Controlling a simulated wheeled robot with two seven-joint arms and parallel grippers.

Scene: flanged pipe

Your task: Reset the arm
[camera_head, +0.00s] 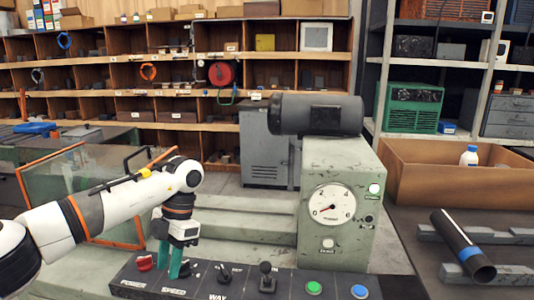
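My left arm comes in from the left. My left gripper (170,264) points down with teal fingers over the left part of the black control panel (205,289). The fingers look a little apart, with nothing seen between them. They are close to the red knob (145,262) and a dark knob on the panel; whether they touch is unclear. A dark pipe with a blue band (459,243) lies tilted on grey supports (512,274) at the right. My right gripper is not in view.
The green machine housing (365,225) with a gauge (333,204) and a dark motor (316,114) stands right of centre. A clear orange-edged guard (60,172) is behind my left arm. A cardboard box (435,183) and white bottle (469,157) are at the right.

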